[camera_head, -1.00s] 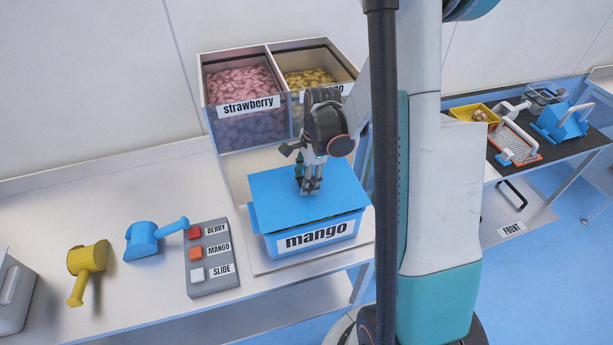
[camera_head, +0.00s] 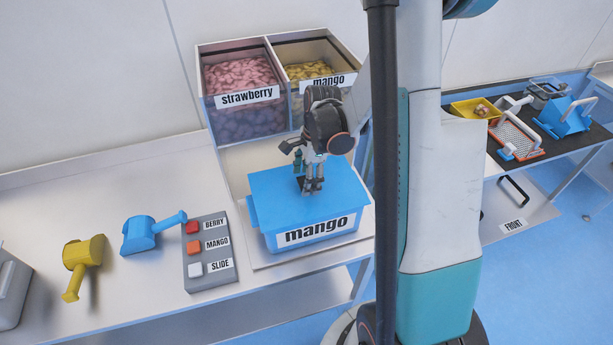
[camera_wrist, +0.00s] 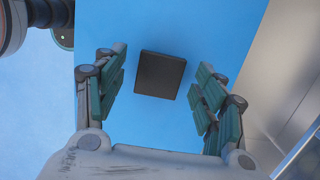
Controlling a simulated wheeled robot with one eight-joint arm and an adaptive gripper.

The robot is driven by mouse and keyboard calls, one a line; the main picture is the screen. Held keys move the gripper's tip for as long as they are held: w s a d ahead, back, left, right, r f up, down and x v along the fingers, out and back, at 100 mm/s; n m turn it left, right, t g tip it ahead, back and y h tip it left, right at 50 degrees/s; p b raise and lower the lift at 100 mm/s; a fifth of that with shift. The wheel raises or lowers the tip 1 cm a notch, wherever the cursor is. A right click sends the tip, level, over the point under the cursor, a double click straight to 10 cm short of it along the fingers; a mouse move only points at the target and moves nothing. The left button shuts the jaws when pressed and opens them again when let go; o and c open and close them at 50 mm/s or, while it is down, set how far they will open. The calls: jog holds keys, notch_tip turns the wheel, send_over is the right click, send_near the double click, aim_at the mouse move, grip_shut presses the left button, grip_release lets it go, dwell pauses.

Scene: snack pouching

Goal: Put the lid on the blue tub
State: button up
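The blue lid (camera_head: 272,190) lies flat on top of the blue tub (camera_head: 280,243), whose front carries a "mango" label. In the head view the lid's edges look in line with the tub's rim, with no clear gap at the front. My gripper (camera_head: 311,186) is above the lid, pointing down. In the wrist view the lid (camera_wrist: 150,25) fills the middle, with its square black knob (camera_wrist: 160,74) between my open fingers. There is space between the knob and the fingers on both sides.
Strawberry (camera_head: 245,97) and mango (camera_head: 328,80) bins stand behind the tub. A grey button box (camera_head: 209,268), a blue scoop (camera_head: 148,233) and a yellow scoop (camera_head: 82,265) are to the left. A second table (camera_head: 575,178) with several tools is at the right.

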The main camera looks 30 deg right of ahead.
jog(key=shift+r, duration=0.1)
notch_tip(320, 180, up, 12)
jog(key=d, duration=0.1)
jog(key=shift+s+d, duration=0.25)
jog(key=shift+d, duration=0.1)
dwell(0.6)
jog(key=a+r+n+t+h+b, duration=0.25)
jog(key=a+n+t+b, duration=0.35)
jog(key=a+n, duration=0.7)
jog(key=s+a+f+n+b, duration=0.3)
jog(key=s+f+n+b, duration=0.5)
jog(key=s+f+b, duration=0.4)
jog(key=shift+s+t+y+b, duration=0.25)
jog(key=shift+t+y+b, duration=0.15)
jog(key=shift+b, duration=0.3)
